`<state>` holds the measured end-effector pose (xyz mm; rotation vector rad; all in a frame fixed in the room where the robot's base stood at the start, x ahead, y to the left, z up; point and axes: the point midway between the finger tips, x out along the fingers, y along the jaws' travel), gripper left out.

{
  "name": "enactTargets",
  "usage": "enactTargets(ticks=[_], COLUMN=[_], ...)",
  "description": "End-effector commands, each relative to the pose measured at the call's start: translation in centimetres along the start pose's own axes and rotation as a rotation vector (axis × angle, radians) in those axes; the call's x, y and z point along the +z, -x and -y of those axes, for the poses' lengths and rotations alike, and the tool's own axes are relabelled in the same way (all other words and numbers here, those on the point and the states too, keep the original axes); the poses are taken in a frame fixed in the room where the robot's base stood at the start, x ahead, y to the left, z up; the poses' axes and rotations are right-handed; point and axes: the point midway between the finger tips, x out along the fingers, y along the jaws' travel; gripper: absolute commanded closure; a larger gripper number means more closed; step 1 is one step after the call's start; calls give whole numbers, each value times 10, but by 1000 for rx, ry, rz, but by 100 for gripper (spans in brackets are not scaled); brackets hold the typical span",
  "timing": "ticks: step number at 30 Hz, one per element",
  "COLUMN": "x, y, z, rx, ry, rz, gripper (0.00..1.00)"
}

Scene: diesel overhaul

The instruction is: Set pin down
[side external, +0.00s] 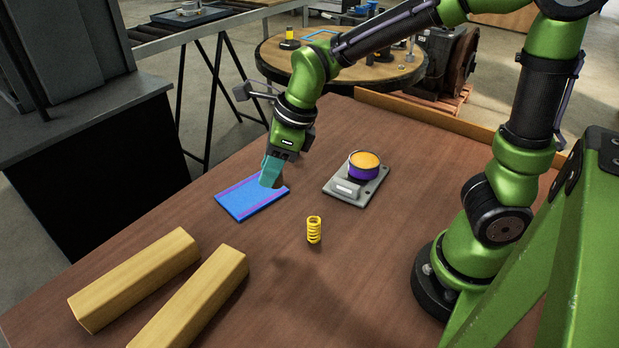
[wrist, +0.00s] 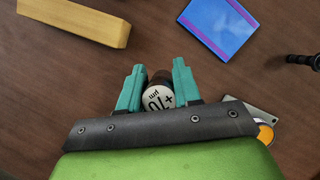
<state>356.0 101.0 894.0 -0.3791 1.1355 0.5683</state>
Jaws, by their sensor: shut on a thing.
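My gripper (side external: 270,178) has teal fingers and points down near the right end of a flat blue pad (side external: 240,206) with purple edge strips. In the wrist view my gripper (wrist: 158,85) is shut on the pin (wrist: 158,98), a dark cylinder with a pale, marked end face. The pin's far end is hidden. The blue pad (wrist: 218,30) lies up and to the right of the fingers there, apart from the pin. In the side view the fingers cover part of the pad's right edge, and their height above the table is hard to tell.
A yellow spring (side external: 314,230) stands on the brown table (side external: 270,290). Right of the gripper, a grey plate (side external: 345,198) carries a purple-sided cup (side external: 364,166) with an orange top. Two wooden blocks (side external: 135,278) (side external: 195,305) lie at the front left. The table between blocks and spring is clear.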

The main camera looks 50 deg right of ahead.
Motion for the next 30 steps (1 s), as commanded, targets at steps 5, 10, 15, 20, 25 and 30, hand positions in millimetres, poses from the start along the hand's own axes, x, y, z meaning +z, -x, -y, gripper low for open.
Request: enactTargets(ticks=[5, 10, 15, 20, 25, 30], x=[-44, -104, -168, -216, -251, -278], y=[19, 43, 70, 90, 105, 114], z=[91, 159, 204, 226, 236, 241], rx=[-112, -213, -303, -364, -406, -437], ry=[-267, -509, -723, -866, -968, -1044], rz=[1, 1, 1, 0, 0, -2], gripper=[100, 100, 100, 100, 100, 100])
